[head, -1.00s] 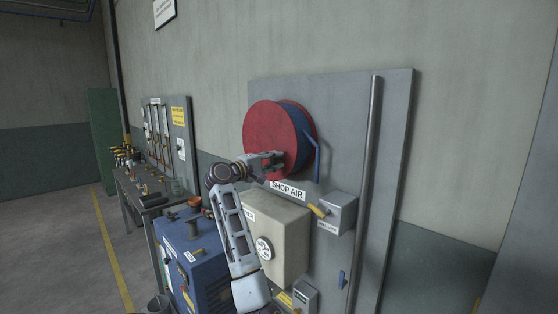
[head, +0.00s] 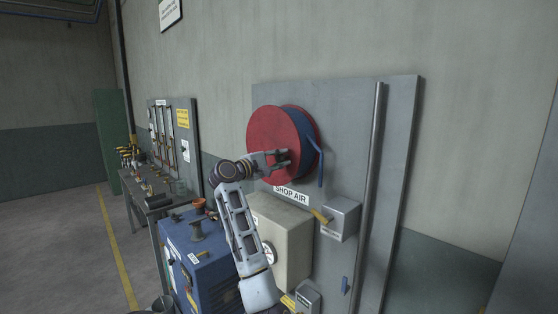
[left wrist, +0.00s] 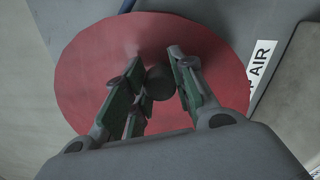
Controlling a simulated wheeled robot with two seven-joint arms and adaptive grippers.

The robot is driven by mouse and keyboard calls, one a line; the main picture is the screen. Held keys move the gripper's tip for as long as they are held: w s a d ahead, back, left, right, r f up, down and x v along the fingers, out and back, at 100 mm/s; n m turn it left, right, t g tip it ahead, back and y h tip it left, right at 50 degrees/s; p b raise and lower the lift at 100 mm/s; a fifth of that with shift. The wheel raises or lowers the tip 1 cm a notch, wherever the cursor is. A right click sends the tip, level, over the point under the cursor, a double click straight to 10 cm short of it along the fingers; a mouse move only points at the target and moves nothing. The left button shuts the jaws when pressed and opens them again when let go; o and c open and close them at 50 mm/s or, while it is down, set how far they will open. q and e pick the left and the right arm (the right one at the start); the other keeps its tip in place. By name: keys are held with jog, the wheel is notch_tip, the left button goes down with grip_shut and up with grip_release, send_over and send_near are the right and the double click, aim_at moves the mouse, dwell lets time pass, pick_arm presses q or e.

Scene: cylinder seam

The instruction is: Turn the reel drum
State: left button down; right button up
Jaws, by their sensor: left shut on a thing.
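The reel drum (head: 268,128) is a red disc with blue hose wound behind it, mounted on a grey wall panel. My left gripper (head: 285,158) is at the lower right of the red face. In the left wrist view the red disc (left wrist: 85,75) fills much of the picture. A dark round knob (left wrist: 160,83) stands out from the disc there, between the fingers of my left gripper (left wrist: 158,90), which is shut on it. In the head view the knob is hidden by the fingers. My right gripper is in neither view.
A SHOP AIR label (head: 291,195) sits below the drum. A grey box with a yellow lever (head: 341,218) and a vertical pipe (head: 371,190) are to the right.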

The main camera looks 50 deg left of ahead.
pick_arm(q)
jog(key=c, duration=1.1)
grip_release()
jog(key=shift+d, duration=0.1)
jog(key=shift+c, duration=0.2)
jog(key=shift+s, duration=0.1)
jog(key=s+d, duration=0.1)
jog(key=s, duration=1)
jog(key=shift+s+d+f, duration=0.2)
jog(key=shift+s+f, duration=0.05)
jog(key=shift+s, duration=0.05)
